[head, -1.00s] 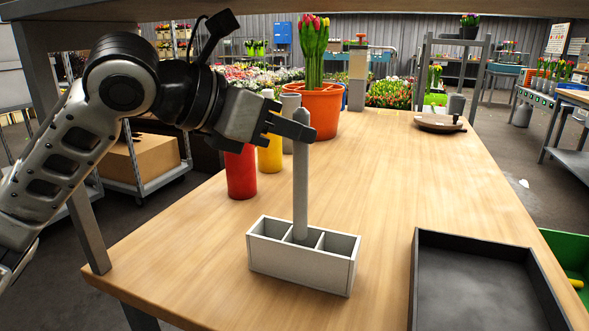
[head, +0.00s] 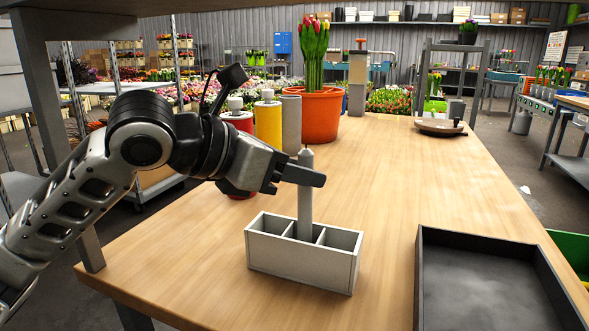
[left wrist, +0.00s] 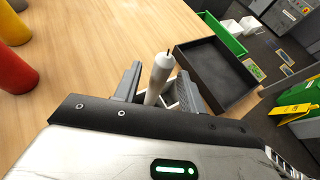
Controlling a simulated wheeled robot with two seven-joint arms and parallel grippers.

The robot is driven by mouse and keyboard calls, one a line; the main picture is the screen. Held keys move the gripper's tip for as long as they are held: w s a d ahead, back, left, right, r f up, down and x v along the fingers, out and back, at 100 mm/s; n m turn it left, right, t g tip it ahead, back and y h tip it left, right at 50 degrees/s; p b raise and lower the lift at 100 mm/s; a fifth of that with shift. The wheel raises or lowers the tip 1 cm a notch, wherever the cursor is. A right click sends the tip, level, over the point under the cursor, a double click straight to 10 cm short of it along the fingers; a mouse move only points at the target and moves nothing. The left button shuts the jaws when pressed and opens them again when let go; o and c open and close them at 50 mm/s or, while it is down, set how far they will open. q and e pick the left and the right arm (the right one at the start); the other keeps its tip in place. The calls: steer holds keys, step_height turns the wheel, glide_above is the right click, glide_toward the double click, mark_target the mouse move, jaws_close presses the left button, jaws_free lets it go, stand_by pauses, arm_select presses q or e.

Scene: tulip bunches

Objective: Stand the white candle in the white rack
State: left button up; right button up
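The white candle (head: 305,200), greyish in this light, stands upright with its lower part in the middle compartment of the white rack (head: 300,268). The rack's walls hide its foot. My left gripper (head: 300,178) is around the candle's upper part, just below its tip. In the left wrist view the candle (left wrist: 160,75) is between the two fingers (left wrist: 163,85), which look spread with a gap beside it. The rack (left wrist: 181,92) shows partly behind the candle there. The rack's two outer compartments look empty. My right gripper is out of view.
A red cylinder (head: 238,122), a yellow cylinder (head: 268,125) and a grey cylinder (head: 291,122) stand behind my left gripper. An orange pot (head: 320,118) of tulips is farther back. A black tray (head: 480,245) lies right of the rack. The table's middle is clear.

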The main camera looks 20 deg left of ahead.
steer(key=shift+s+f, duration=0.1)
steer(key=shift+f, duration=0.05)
arm_select(q)
steer(key=shift+a+r, duration=0.1)
steer(key=v, duration=1.2)
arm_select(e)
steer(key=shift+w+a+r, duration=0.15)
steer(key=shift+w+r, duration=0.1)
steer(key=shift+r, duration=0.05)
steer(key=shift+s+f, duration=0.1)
